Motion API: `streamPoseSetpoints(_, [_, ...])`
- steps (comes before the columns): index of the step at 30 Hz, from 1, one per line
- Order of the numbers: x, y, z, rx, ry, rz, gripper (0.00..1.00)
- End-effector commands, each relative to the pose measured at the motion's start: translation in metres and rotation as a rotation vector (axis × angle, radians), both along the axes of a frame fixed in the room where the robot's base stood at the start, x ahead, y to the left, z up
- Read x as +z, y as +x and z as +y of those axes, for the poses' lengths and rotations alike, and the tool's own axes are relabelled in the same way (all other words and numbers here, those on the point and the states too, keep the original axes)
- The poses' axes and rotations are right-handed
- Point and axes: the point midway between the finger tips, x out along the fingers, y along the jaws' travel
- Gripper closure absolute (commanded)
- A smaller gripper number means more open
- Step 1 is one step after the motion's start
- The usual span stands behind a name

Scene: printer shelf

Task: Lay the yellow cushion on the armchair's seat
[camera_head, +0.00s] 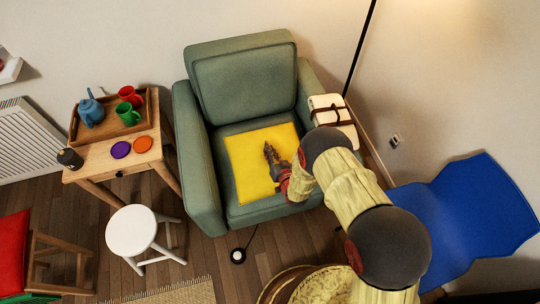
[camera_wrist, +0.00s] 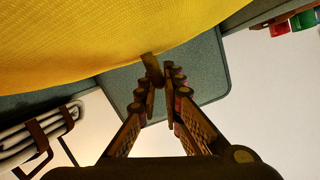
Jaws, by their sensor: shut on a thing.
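The yellow cushion (camera_head: 246,163) is a flat square that shows over the seat of the green armchair (camera_head: 243,83). I cannot tell whether it rests fully on the seat (camera_head: 222,132) or is held slightly above it. My gripper (camera_head: 269,148) is over the cushion's middle. In the wrist view, the cushion (camera_wrist: 100,35) fills the upper left, and my gripper (camera_wrist: 158,82) is shut on a small brownish tab at it. The armchair's green backrest (camera_wrist: 205,75) shows behind the fingers. My arm hides the cushion's right edge in part.
A wooden table (camera_head: 92,158) with a tray, teapot and mugs stands left. A white stool (camera_head: 132,230) is at the front left. A blue surface (camera_head: 470,210) is at the right.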

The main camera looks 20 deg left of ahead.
Motion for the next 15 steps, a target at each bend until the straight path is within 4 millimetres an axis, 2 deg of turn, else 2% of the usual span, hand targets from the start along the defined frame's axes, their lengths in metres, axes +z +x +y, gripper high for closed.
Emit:
streamPoseSetpoints(3, [-0.010,0.008,0.002,-0.001,0.001,-0.002,1.00])
streamPoseSetpoints(9, [-0.038,0.007,0.002,0.000,0.000,-0.001,1.00])
streamPoseSetpoints(15, [-0.037,0.007,0.003,0.000,0.001,-0.003,1.00])
